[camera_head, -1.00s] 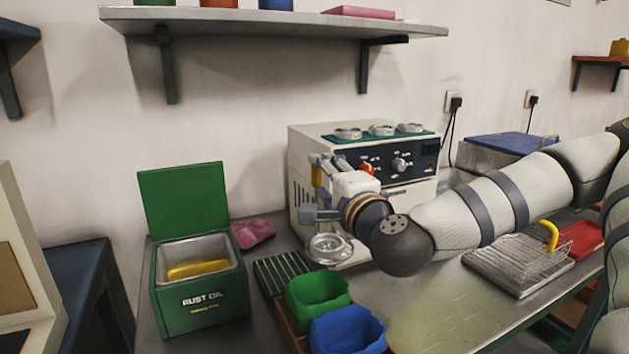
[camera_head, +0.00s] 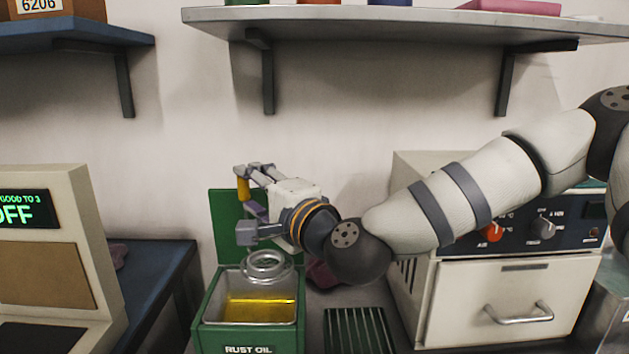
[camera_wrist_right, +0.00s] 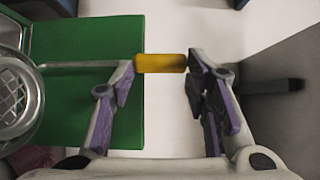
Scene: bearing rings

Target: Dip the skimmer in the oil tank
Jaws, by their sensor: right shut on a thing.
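The skimmer (camera_head: 268,266) is a round metal mesh basket with a yellow handle (camera_head: 243,188). My right gripper (camera_head: 245,203) is shut on the handle. The right wrist view shows the yellow handle (camera_wrist_right: 162,63) between the fingertips and the mesh basket (camera_wrist_right: 14,98) at the left edge. The oil tank (camera_head: 205,335) is a green box marked RUST OIL, with its lid (camera_head: 226,230) standing open behind. Yellow oil (camera_head: 258,308) lies inside. The basket appears over the tank's back part, above the oil; its exact height is unclear. My left gripper is out of view.
A dark slatted rack (camera_head: 357,330) lies right of the tank. A beige machine (camera_head: 500,300) with knobs and a drawer handle stands farther right. A beige display unit (camera_head: 75,220) stands left on a blue table (camera_head: 160,275). A wall shelf (camera_head: 400,22) hangs above.

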